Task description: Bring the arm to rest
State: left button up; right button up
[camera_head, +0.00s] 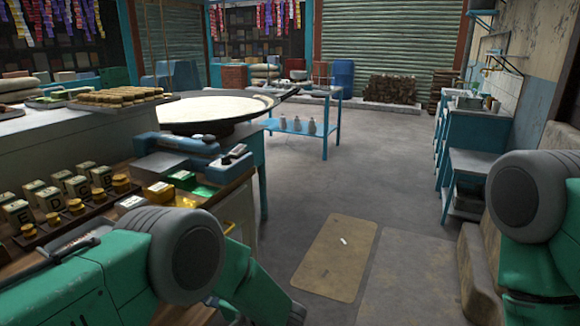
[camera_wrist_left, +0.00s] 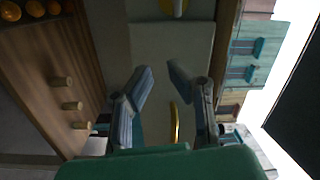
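My left gripper (camera_wrist_left: 159,67) shows in the left wrist view. Its two grey fingers stand apart, and nothing is held between the tips. A pale flat surface lies beyond the fingers, and a thin curved yellow piece (camera_wrist_left: 175,122) shows near the right finger; I cannot tell what it belongs to. In the head view, my green left arm comes in at the lower left, but its gripper is out of view. My green right arm stands at the right edge, and its gripper is not in view. A wide pan of white milk (camera_head: 215,108) stands beyond the counter.
The counter (camera_head: 236,200) at left carries weights (camera_head: 77,188), a blue scale (camera_head: 192,147) and a tray of sweets (camera_head: 119,96). A blue table (camera_head: 333,125) with bottles stands behind. A blue sink (camera_head: 467,128) is at right.

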pick_arm(q)
jog(key=s+a+f+m+t+h, duration=0.35)
jog(key=a+f+t+h, duration=0.2)
jog(key=f+h, duration=0.6)
jog(key=s+f+n+g+h, duration=0.1)
jog(key=s+g, duration=0.4)
jog(key=s, duration=1)
jog(key=s+f+n+g+h, duration=0.1)
jog(key=s+n+g+h, duration=0.2)
jog(key=s, duration=1.2)
jog(key=shift+f+g+h, duration=0.35)
jog(key=shift+g+h, duration=0.7)
jog(key=shift+g, duration=0.1)
